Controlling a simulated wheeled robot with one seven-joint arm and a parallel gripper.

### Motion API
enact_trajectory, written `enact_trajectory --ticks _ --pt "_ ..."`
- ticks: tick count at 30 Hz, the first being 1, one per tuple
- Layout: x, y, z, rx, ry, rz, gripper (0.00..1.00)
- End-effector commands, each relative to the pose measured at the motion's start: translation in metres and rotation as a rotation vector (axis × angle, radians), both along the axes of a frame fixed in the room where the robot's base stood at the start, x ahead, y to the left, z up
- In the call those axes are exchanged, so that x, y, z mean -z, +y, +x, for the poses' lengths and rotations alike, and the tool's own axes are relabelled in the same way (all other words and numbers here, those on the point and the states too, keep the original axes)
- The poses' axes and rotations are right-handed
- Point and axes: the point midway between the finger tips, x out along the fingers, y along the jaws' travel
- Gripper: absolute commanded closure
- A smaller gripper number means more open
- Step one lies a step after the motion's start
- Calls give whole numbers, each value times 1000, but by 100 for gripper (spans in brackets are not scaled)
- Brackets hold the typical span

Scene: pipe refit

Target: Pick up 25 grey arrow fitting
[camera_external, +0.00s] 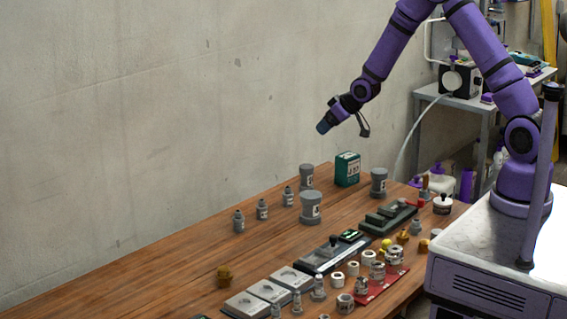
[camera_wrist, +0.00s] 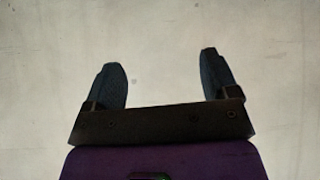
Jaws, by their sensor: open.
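My gripper (camera_external: 323,127) is raised well above the wooden table, near the wall. The wrist view shows its two dark fingers (camera_wrist: 164,82) spread apart, with nothing between them and only pale wall beyond. Several grey fittings stand on the table: small ones in a row at the back (camera_external: 262,209), larger ones (camera_external: 311,208) near the middle, and more (camera_external: 362,286) at the front right. The print on them is too small to read, so I cannot tell which is the 25 grey arrow fitting.
A green box (camera_external: 347,170) stands at the back of the wooden table (camera_external: 180,285). A dark green stepped block (camera_external: 388,218), grey plates (camera_external: 268,291) and a red mat (camera_external: 390,284) lie toward the front. The table's left part is mostly clear.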

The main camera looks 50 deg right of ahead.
Motion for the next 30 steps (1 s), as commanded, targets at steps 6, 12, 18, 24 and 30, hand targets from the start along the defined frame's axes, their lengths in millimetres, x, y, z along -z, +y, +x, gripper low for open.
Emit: enact_trajectory --ticks 6,12,18,24,30 --pt "68 4 19 -19 -26 35 19" --pt "93 7 26 -25 -39 49 19" --pt "112 9 42 -25 -40 50 19" --pt "129 12 59 -25 -41 50 19" --pt "137 12 67 -25 -42 49 19"
